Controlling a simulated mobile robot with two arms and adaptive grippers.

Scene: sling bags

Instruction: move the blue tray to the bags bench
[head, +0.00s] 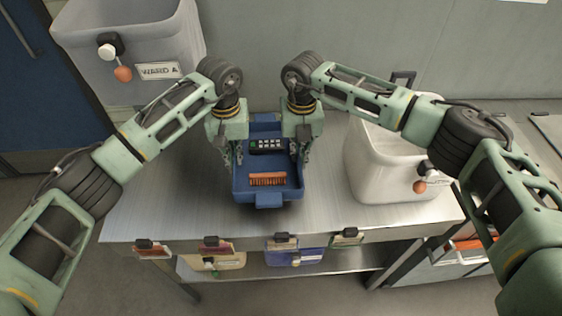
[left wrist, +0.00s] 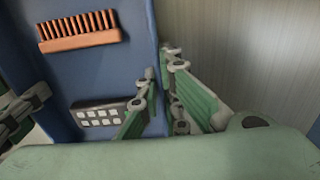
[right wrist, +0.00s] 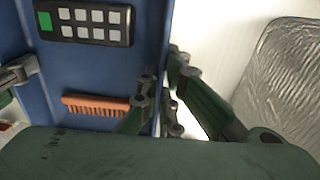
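The blue tray (head: 268,197) is at the middle of a metal bench; whether it touches the top is hard to tell. It holds an orange brush (head: 268,180) and a dark keypad-like device (head: 267,145). My left gripper (head: 233,157) is at the tray's left wall. In the left wrist view its fingers (left wrist: 160,70) straddle that wall, one inside and one outside, closed on it. My right gripper (head: 303,152) is at the right wall. In the right wrist view its fingers (right wrist: 162,75) close on that wall the same way.
The metal bench (head: 160,215) has clear top left of the tray. A white bin (head: 385,175) stands close on the right. A grey bin labelled WARD A (head: 130,45) is at the back left. Several tagged bags, one blue (head: 297,257), hang at the front edge.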

